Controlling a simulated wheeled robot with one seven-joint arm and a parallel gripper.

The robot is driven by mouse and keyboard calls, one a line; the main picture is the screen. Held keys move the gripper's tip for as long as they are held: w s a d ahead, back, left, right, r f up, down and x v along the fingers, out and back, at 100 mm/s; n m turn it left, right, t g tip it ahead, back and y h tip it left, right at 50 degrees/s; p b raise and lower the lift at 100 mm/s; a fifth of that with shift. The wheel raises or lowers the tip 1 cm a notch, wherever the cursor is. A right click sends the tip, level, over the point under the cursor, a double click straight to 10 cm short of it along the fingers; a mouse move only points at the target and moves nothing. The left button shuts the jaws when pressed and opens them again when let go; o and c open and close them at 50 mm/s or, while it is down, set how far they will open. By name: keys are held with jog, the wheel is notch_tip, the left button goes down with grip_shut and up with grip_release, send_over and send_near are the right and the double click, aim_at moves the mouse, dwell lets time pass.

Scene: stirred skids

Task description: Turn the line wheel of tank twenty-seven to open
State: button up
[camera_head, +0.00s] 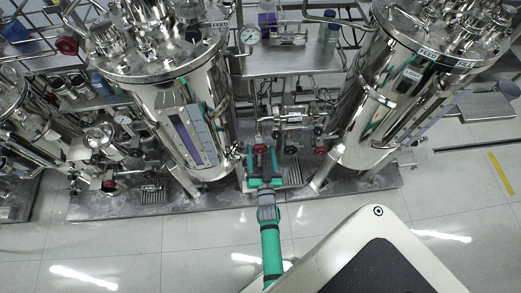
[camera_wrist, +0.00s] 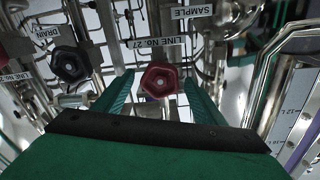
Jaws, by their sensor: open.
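My gripper (camera_wrist: 158,92) is open, with one green finger on each side of the wheel and a small gap at each side. I cannot tell how deep the wheel sits between the fingertips. In the head view my gripper (camera_head: 262,168) reaches in low between two steel tanks, in front of the pipework. The wheel is small and partly hidden there. The valve's open or shut state cannot be read.
A black wheel (camera_wrist: 69,65) near a "DRAIN" label is left of the red one in the wrist view. A "SAMPLE" label (camera_wrist: 192,12) is at upper right. Steel tanks (camera_head: 185,115) and (camera_head: 372,95) stand either side of my arm. The front floor is clear.

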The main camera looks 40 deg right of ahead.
jog(key=shift+w+d, duration=0.3)
jog(key=shift+w, duration=0.2)
jog(key=c, duration=1.1)
jog(key=shift+o, duration=0.4)
